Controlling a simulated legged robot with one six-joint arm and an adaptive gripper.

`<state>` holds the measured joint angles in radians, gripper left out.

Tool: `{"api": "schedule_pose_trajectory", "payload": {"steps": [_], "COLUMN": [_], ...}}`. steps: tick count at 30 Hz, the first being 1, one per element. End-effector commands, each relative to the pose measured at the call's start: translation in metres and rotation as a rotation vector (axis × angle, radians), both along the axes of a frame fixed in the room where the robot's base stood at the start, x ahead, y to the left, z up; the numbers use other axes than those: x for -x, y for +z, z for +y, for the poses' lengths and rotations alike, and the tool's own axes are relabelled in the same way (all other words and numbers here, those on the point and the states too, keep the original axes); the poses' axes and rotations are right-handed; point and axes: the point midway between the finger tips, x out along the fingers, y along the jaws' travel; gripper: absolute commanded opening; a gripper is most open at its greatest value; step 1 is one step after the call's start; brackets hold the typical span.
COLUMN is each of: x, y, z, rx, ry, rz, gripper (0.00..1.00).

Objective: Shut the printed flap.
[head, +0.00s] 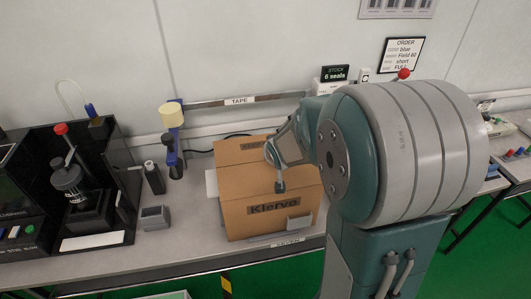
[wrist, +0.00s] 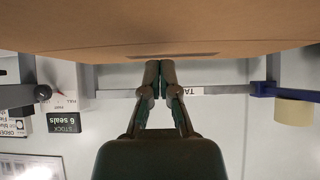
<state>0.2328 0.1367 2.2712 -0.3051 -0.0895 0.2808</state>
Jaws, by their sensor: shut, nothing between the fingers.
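A brown cardboard box (head: 240,218) stands on the bench in the head view, with dark printed lettering on its front. A panel at its back top (head: 232,153) also bears dark print, partly hidden by my arm; I cannot tell its exact angle. My gripper (head: 280,187) is over the box, near the upper edge of its front, its fingers pointing down. In the wrist view my gripper (wrist: 160,68) is shut and empty, with its tips close to a brown cardboard surface (wrist: 90,25) that has a dark strip at its edge. Contact cannot be told.
A black-walled station with a press (head: 68,180) stands at the left. A tape dispenser (head: 172,140), a small dark bottle (head: 154,178) and a grey block (head: 154,217) stand left of the box. A wall rail labelled TAPE (head: 240,100) runs behind.

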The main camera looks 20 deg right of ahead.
Motion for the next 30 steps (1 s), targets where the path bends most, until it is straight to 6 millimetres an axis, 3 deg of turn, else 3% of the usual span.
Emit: {"api": "schedule_pose_trajectory", "payload": {"steps": [30], "x": [-0.014], "y": [-0.006], "z": [-0.002], "rx": [0.002], "ry": [0.001], "rz": [-0.001], "gripper": [0.0]}}
